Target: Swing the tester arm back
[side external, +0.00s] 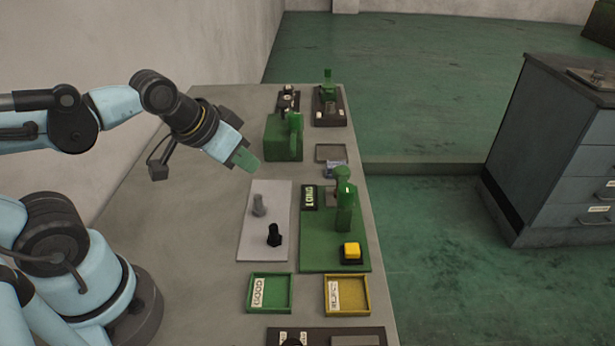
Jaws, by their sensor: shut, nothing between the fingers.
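A green tester (345,215) stands upright on a flat green base plate (313,259) on the right part of the bench. It seems to carry an arm or head at its top, but I cannot tell the angle of that arm. A yellow button (351,250) on a dark block sits at the plate's front right. A small dark display reading "LONG" (310,197) lies at the plate's back left. My gripper (245,161), with green fingertips, is shut and empty. It appears above the bench, to the left of and behind the tester, apart from it.
A grey plate (247,236) holds a grey peg (258,205) and a black peg (274,235). A green GOOD tray (289,295) and a yellow tray (367,296) lie in front. A green machine block (281,138) stands behind. The bench's left side is clear.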

